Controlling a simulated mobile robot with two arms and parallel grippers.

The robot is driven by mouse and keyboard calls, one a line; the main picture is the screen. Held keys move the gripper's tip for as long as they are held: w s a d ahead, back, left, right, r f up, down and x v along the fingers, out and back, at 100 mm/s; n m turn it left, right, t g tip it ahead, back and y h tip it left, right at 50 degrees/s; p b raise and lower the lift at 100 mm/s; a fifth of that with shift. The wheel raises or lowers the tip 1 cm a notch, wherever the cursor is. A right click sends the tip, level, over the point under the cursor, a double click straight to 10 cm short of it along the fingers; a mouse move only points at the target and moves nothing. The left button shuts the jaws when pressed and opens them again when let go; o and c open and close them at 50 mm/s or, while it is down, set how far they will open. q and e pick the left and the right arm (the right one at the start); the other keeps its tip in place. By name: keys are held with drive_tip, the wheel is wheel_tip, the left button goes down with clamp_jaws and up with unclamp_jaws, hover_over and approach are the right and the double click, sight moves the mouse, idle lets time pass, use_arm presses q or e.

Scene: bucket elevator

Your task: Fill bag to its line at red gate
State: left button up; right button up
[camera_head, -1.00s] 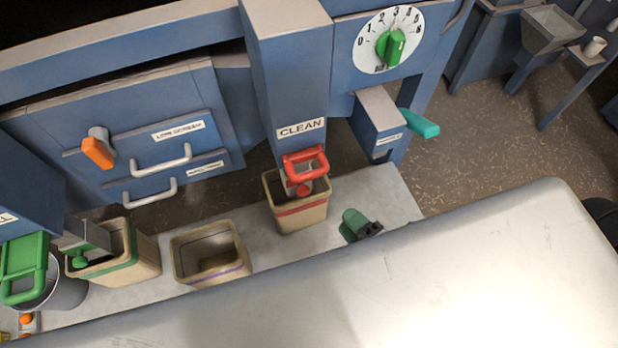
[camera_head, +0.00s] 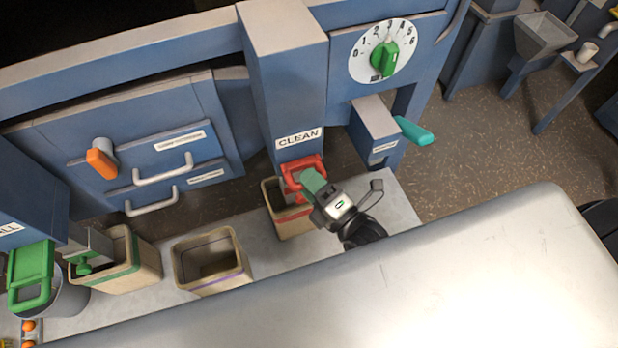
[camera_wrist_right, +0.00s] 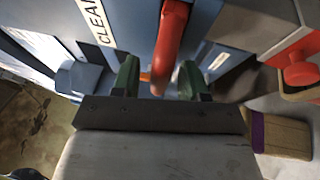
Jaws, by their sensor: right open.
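The red gate handle (camera_head: 302,172) is on the chute marked CLEAN. The tan bag with a red line (camera_head: 291,222) stands under it on the grey shelf, its top partly hidden by my gripper and the handle. My right gripper (camera_head: 313,181) is at the red handle. In the right wrist view the green fingers (camera_wrist_right: 158,78) are apart, with the red handle (camera_wrist_right: 172,45) between their tips. I cannot tell whether they touch it. The fill inside the bag is hidden. My left gripper is not in view.
A tan bag with a purple line (camera_head: 211,262) and one with a green line (camera_head: 130,261) stand to the left, the latter by the green gate handle (camera_head: 32,277). A dial with a green knob (camera_head: 385,58) and a teal lever (camera_head: 413,130) are at the upper right.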

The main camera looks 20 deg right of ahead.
drive_tip(key=shift+w, duration=0.15)
drive_tip(key=shift+c, duration=0.2)
clamp_jaws()
drive_tip(key=s+p, duration=0.1)
drive_tip(key=s, duration=0.3)
drive_tip(key=shift+o, duration=0.2)
unclamp_jaws()
drive_tip(key=shift+w, duration=0.2)
drive_tip(key=shift+s, duration=0.1)
